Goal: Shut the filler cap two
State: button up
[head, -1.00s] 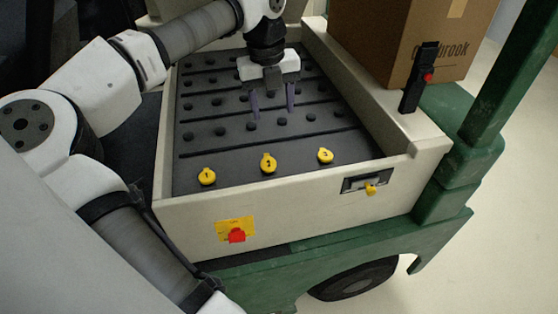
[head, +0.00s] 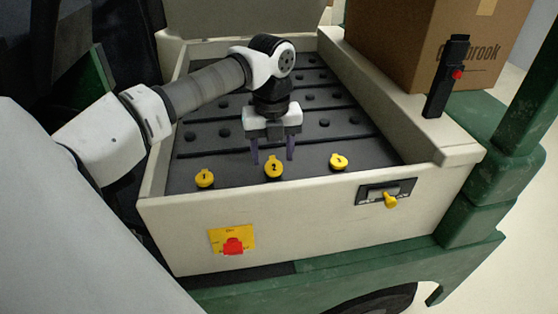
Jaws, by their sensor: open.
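Filler cap two (head: 274,167) is the middle of three yellow numbered caps along the front of the dark battery top. It stands taller than its neighbours and its lid looks raised, though the exact angle is hard to tell. My gripper (head: 272,153) points down with its two dark fingers apart, open and empty. In the picture the fingertips flank the top of cap two, just behind it; I cannot tell whether they touch it. Cap one (head: 205,179) is to the left and cap three (head: 339,162) to the right.
A pale tray wall (head: 300,215) surrounds the battery top. Its front carries a red knob (head: 233,246) on a yellow plate and a yellow-handled latch (head: 390,199).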

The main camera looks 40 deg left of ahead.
jog(key=shift+f, duration=0.4)
jog(key=c, duration=0.9)
jog(key=p, duration=0.1)
jog(key=g+h+p, duration=0.1)
jog(key=p, duration=0.1)
jog(key=shift+w+a+h, duration=0.25)
jog(key=shift+h, duration=0.05)
jog(key=shift+c, duration=0.2)
jog(key=shift+w+a+f+g+h+p, duration=0.2)
jog(key=shift+f+g+h+p, duration=0.15)
jog(key=shift+g+h+p, duration=0.5)
jog(key=shift+f+p, duration=0.35)
jog(key=shift+f, duration=0.05)
jog(key=shift+s, duration=0.1)
